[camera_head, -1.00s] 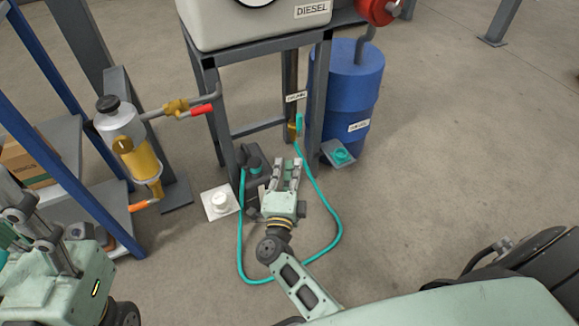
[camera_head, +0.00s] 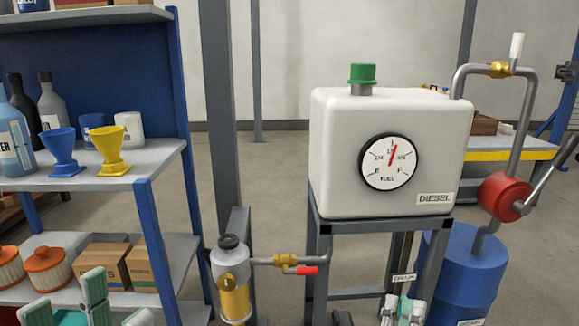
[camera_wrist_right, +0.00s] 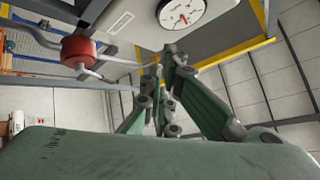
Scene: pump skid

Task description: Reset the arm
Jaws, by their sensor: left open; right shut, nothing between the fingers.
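My left gripper (camera_head: 100,300) shows at the bottom left of the head view, in front of the lower shelf. Its pale green fingers are apart and its lower part is cut off by the frame. My right gripper (camera_head: 402,308) shows at the bottom edge of the head view, in front of the tank stand. In the right wrist view its fingers (camera_wrist_right: 162,68) run upward and come together at the tips, with nothing held. Most of both arms is outside the head view.
The white diesel tank (camera_head: 335,160) stands on a grey frame (camera_head: 318,270). A blue drum (camera_head: 465,275) with a red pump (camera_head: 503,197) is at right. A filter bowl (camera_head: 232,285) with a valve is left of the stand. A blue shelf (camera_head: 150,165) holds funnels and bottles.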

